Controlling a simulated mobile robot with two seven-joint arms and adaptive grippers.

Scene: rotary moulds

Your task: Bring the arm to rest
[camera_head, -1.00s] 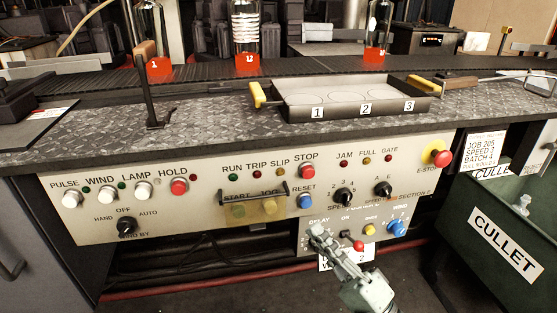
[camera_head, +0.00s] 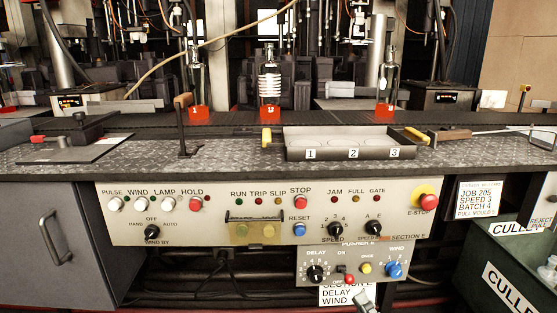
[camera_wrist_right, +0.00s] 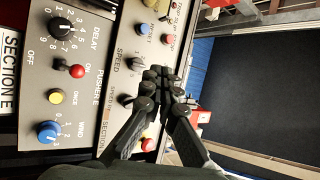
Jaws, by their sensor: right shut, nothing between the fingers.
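My right gripper (camera_head: 362,300) shows only in part at the bottom edge of the head view, below the small pusher panel (camera_head: 312,262). In the right wrist view my right gripper (camera_wrist_right: 163,88) has its fingertips together with nothing between them. In that view its fingers overlap the control panel in the picture, and I cannot tell how far apart they are. My left gripper is not in view.
The control panel (camera_head: 200,232) runs along the counter's front, with an E-stop (camera_head: 426,196) at its right. A tray (camera_head: 352,143) and a lever (camera_head: 182,125) are on the counter (camera_head: 230,155). A green cullet bin (camera_head: 480,275) stands at right.

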